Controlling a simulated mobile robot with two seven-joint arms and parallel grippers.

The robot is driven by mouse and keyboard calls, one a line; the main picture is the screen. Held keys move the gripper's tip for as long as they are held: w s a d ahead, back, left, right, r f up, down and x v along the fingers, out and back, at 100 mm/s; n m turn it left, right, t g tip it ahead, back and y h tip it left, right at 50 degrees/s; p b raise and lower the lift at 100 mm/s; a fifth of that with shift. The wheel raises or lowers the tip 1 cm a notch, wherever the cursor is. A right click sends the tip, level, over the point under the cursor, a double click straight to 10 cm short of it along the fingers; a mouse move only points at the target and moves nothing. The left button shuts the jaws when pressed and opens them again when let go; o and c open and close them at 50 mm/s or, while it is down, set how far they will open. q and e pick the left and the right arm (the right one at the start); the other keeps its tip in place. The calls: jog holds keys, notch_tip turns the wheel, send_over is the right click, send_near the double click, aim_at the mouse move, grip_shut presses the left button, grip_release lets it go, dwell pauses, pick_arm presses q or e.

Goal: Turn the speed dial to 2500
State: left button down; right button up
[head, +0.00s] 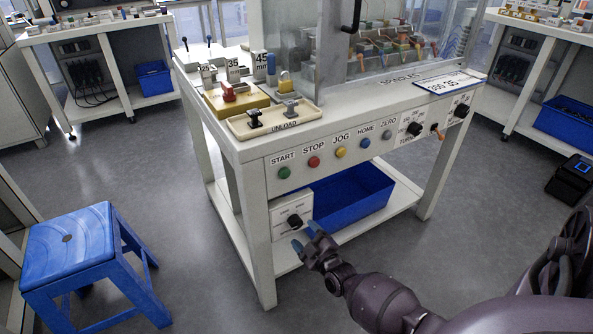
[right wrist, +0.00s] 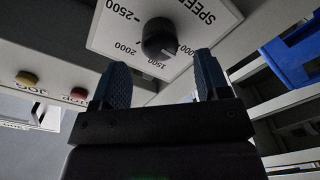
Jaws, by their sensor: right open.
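The speed dial (head: 294,221) is a black round knob on a white panel (head: 279,212) low on the bench's front left. In the right wrist view the dial (right wrist: 159,39) has printed marks 2500, 2000, 1500 and 1000 around it. Its pointer is hard to read but seems to lie on the 1500 side. My right gripper (head: 306,236) has blue fingers and is just in front of the dial. In the right wrist view its open fingers (right wrist: 161,64) stand apart with the knob beyond the gap between them, apparently not touching it. My left gripper is not in view.
Coloured buttons (head: 314,161) line the bench front above the dial. A blue bin (head: 347,197) sits on the lower shelf right of the panel. The bench's front leg (head: 256,245) is close on the left. A blue stool (head: 80,250) stands at left on open floor.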

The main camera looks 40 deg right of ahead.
aim_at(297, 225)
jog(key=shift+f+b+x, duration=0.2)
jog(key=shift+b+x, duration=0.1)
jog(key=shift+x, duration=0.85)
jog(key=shift+w+d+r, duration=0.15)
jog(key=shift+w+r, duration=0.05)
jog(key=shift+w, duration=0.55)
jog(key=c, duration=0.9)
